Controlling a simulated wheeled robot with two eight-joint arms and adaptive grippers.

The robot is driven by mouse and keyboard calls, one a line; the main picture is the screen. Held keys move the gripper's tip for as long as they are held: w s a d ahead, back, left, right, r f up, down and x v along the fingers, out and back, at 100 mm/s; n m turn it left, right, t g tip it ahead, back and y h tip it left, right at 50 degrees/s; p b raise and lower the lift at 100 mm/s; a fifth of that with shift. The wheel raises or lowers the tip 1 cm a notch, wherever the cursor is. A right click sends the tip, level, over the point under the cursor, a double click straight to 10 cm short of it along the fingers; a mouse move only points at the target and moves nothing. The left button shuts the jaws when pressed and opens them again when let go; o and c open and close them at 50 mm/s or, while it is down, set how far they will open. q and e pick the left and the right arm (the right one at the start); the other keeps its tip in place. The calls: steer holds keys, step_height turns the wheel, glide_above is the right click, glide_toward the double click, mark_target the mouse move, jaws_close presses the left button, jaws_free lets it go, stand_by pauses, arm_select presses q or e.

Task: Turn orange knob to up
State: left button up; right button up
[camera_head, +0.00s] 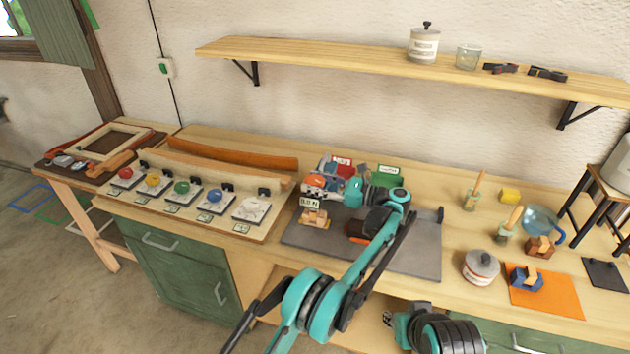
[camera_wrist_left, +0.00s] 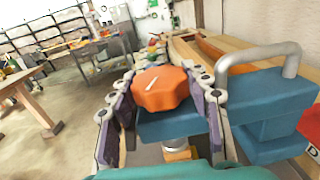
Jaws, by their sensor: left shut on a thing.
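The orange knob (camera_wrist_left: 162,88) is faceted, with a white line on top that slants in the left wrist view. It sits at the end of a blue body (camera_wrist_left: 185,118) with a grey bent pipe (camera_wrist_left: 262,54). My left gripper (camera_wrist_left: 166,95) is shut on the knob, with purple pads on both sides of it. In the head view, the knob (camera_head: 315,180) shows small at the back of a grey mat, and my left gripper (camera_head: 328,184) is at it, mostly hidden by clutter and my wrist.
A board with several coloured knobs (camera_head: 182,190) lies left of the grey mat (camera_head: 415,255). Red (camera_head: 342,168) and green (camera_head: 388,175) labelled items stand near the orange knob. A lidded jar (camera_head: 480,268) and orange cloth (camera_head: 560,300) are at right.

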mark_target(314, 180)
arm_select(q)
steer(key=shift+n+g, duration=0.3)
steer(key=shift+g, duration=0.1)
steer(key=o, duration=1.2)
steer(key=shift+w+a, duration=0.1)
step_height(314, 180, up, 10)
steer(key=shift+c, duration=0.2)
